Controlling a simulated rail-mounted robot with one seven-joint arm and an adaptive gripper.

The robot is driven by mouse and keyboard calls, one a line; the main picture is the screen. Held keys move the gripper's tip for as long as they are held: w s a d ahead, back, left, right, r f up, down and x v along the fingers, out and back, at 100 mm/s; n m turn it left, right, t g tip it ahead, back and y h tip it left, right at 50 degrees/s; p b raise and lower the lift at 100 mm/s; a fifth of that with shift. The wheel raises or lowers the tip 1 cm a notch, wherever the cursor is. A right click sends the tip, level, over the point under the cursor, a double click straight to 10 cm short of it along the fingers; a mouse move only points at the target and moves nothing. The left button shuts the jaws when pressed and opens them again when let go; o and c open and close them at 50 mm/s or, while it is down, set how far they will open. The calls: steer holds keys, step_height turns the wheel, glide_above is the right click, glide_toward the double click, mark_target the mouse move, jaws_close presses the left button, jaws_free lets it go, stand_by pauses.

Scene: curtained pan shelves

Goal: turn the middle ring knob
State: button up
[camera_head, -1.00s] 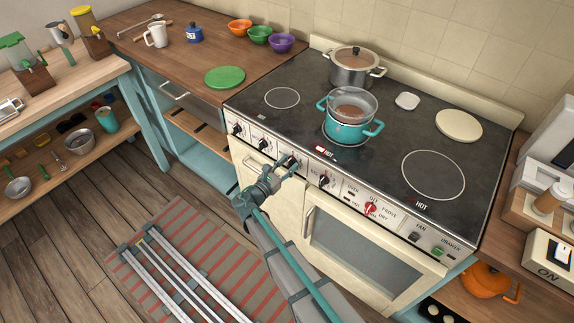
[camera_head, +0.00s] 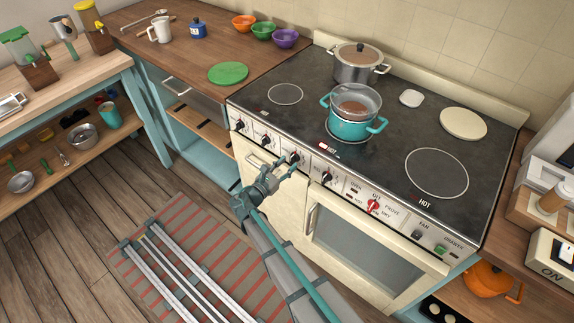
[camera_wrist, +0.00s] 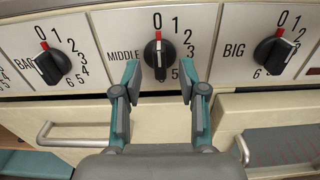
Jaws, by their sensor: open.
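The middle ring knob (camera_wrist: 157,52) is black with a red mark at its top, by the 0 on the white "MIDDLE" dial. In the head view the same knob (camera_head: 294,158) is on the stove's front panel, partly hidden by my gripper. My gripper (camera_wrist: 160,75) is open, with one finger at each side of the knob's lower part in the wrist view. A gap shows between each fingertip and the knob; whether the tips reach its depth I cannot tell. In the head view my gripper (camera_head: 282,168) is just in front of the panel.
The "BIG" knob (camera_wrist: 275,55) is right of the middle knob, and another ring knob (camera_wrist: 52,63) is left. A cupboard handle (camera_wrist: 70,135) juts out below.

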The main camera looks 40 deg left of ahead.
steer(key=s+b, duration=0.1)
steer(key=s, duration=0.5)
stand_by(0.6)
stand_by(0.4)
